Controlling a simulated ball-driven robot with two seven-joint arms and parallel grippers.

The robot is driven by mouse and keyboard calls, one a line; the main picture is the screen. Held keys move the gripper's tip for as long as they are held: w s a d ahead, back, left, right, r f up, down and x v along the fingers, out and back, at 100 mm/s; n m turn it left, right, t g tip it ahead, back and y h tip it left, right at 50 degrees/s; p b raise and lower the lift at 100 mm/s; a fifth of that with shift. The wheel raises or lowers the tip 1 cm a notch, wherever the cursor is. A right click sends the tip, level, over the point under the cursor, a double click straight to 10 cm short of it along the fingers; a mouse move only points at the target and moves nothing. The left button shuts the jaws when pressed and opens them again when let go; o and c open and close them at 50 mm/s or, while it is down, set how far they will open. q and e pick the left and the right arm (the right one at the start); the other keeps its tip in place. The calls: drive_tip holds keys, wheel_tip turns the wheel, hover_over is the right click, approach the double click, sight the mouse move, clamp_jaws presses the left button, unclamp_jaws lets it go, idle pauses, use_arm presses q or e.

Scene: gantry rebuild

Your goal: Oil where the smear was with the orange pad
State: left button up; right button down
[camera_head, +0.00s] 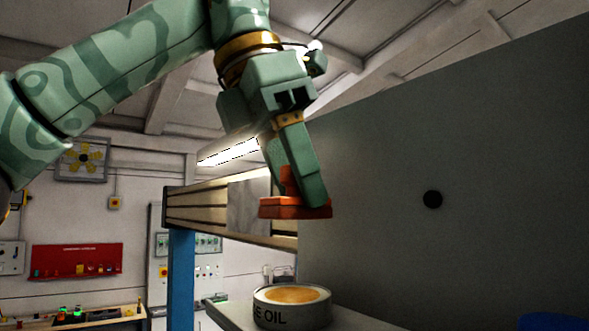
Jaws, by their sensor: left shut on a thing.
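My left gripper (301,190) comes in from the upper left and is shut on the orange pad (290,209). It holds the pad in the air, above a round tin (282,315) marked "E OIL" with amber oil (292,294) showing in its open top. The pad is apart from the tin. Behind the pad a wooden-looking beam (205,207) carries a grey plate (246,207); the pad and fingers hide part of that side. I see no clear smear on the plate. My right gripper is not in view.
A large grey panel (460,150) with a black round spot (432,199) fills the right. A blue post (181,278) stands under the beam. The tin stands on a light ledge (345,320). A blue object (552,322) shows at the lower right. A red board (77,260) hangs on the far wall.

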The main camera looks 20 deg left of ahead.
sight(308, 291)
use_arm(q)
drive_tip(key=shift+w+a+f, duration=0.1)
drive_tip(key=shift+a+f, duration=0.05)
drive_tip(key=shift+f, duration=0.2)
wheel_tip(308, 291, down, 4)
drive_tip(key=shift+a+r, duration=0.1)
drive_tip(key=shift+r, duration=0.05)
drive_tip(key=shift+f, duration=0.75)
drive_tip(key=shift+f, duration=0.15)
drive_tip(key=shift+f+b, duration=0.3)
drive_tip(key=shift+f, duration=0.05)
drive_tip(key=shift+f, duration=0.1)
idle(1.7)
